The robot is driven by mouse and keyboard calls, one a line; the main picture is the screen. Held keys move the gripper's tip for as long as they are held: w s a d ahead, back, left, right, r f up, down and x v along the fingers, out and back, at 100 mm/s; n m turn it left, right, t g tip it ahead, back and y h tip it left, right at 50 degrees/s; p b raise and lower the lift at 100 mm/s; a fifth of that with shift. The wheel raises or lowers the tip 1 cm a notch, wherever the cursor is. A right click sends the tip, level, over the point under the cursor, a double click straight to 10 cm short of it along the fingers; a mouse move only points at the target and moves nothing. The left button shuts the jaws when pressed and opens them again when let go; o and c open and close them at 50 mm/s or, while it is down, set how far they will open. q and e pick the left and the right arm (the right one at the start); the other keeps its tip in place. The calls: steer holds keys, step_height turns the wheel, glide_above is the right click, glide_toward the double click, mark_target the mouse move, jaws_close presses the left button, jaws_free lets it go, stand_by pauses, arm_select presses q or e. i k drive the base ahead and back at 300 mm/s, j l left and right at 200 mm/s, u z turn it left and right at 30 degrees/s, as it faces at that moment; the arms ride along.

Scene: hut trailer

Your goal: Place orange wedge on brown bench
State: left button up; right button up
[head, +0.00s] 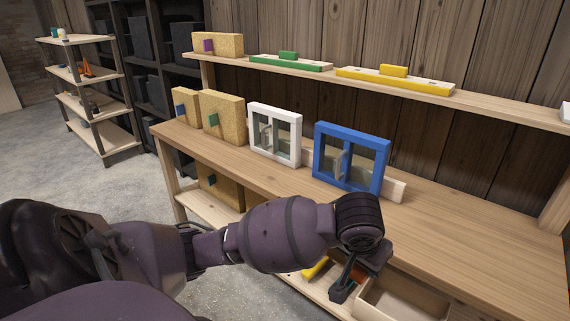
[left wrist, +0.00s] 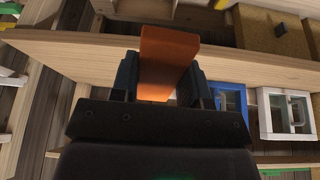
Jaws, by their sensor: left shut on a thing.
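The orange wedge (left wrist: 168,46) is held between the fingers of my left gripper (left wrist: 160,80) in the left wrist view. In the head view my left gripper (head: 347,285) is at the front edge of the brown bench (head: 450,232). Only a small orange patch of the wedge (head: 361,273) shows there; the rest is hidden by the gripper. The bench top also shows in the left wrist view (left wrist: 75,52). I cannot tell the wedge's exact height relative to the bench top. My right gripper is not in view.
A blue-framed window (head: 350,132) and a white-framed window (head: 292,153) stand along the back of the bench, with tan boards (head: 222,115) to their left. The right part of the bench top is clear. A wooden box (head: 400,300) sits below the bench's front edge.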

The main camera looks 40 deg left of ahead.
mark_target(454, 251)
steer(key=i+l+z, duration=0.1)
steer(key=l+z, duration=0.15)
steer(key=l, duration=0.7)
steer(key=i+l, duration=0.1)
steer(key=l, duration=0.2)
